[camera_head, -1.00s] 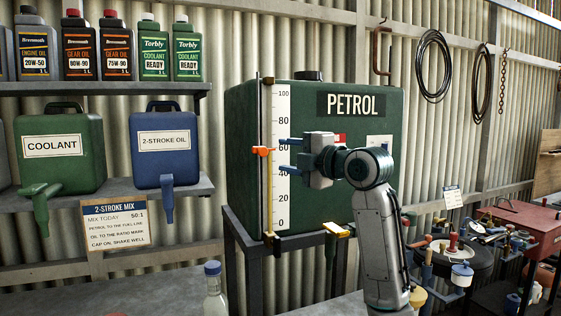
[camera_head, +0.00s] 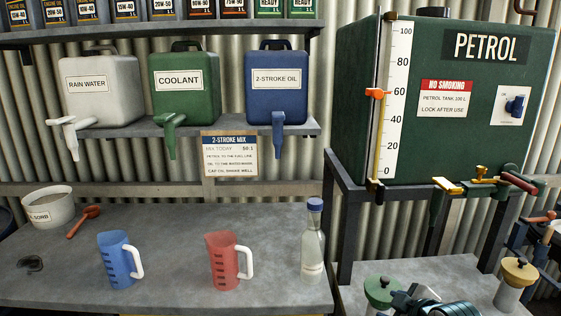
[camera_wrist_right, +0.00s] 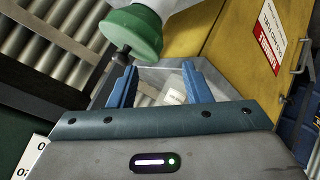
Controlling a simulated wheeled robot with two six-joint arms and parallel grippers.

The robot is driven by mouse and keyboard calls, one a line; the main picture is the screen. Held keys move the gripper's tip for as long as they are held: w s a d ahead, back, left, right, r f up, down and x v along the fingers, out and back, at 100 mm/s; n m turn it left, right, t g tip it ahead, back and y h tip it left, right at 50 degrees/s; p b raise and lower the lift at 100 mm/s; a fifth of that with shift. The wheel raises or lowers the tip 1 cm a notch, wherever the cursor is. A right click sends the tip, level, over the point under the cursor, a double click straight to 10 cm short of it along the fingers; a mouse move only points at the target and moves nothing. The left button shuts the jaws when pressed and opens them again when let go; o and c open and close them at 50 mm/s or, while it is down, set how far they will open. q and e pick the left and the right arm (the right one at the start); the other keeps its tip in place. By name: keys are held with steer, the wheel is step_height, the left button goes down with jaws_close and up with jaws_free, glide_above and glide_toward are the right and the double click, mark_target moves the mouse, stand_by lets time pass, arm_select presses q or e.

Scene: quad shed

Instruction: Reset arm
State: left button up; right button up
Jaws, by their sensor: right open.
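My right gripper (camera_wrist_right: 158,78) is open in the right wrist view, with its two blue fingers apart and nothing between them in their grasp. A green round cap (camera_wrist_right: 132,30) is close above the left finger. In the head view, part of my right arm (camera_head: 432,303) shows low at the bottom right, in front of the bench; its fingers cannot be made out there. The green petrol tank (camera_head: 440,120) stands above it, with an orange marker (camera_head: 377,93) near 60 on its scale. My left gripper is not in view.
A green-topped container (camera_head: 381,291) and a yellow-topped one (camera_head: 518,273) stand near my arm. A clear bottle (camera_head: 312,245), a red jug (camera_head: 227,265) and a blue jug (camera_head: 117,265) stand on the left bench. A yellow cabinet (camera_wrist_right: 240,40) shows in the wrist view.

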steer(key=s+d+f+m+g+h, duration=0.1)
steer(key=s+f+m+g, duration=0.15)
steer(key=s+f, duration=0.55)
steer(key=s+f+m+g+h, duration=0.15)
steer(key=s+f+m, duration=0.25)
steer(key=s, duration=0.9)
steer(key=s+d+f+m+g+h, duration=0.1)
steer(key=s+f+m+g, duration=0.25)
steer(key=s+f, duration=0.45)
step_height(320, 180, down, 27)
steer(key=s+d, duration=0.2)
steer(key=d, duration=0.1)
steer(key=s+f+g, duration=0.1)
steer(key=s+f, duration=1.7)
steer(key=f, duration=0.1)
steer(key=shift+d+f, duration=0.35)
steer(key=shift+d, duration=0.1)
steer(key=shift+g, duration=0.25)
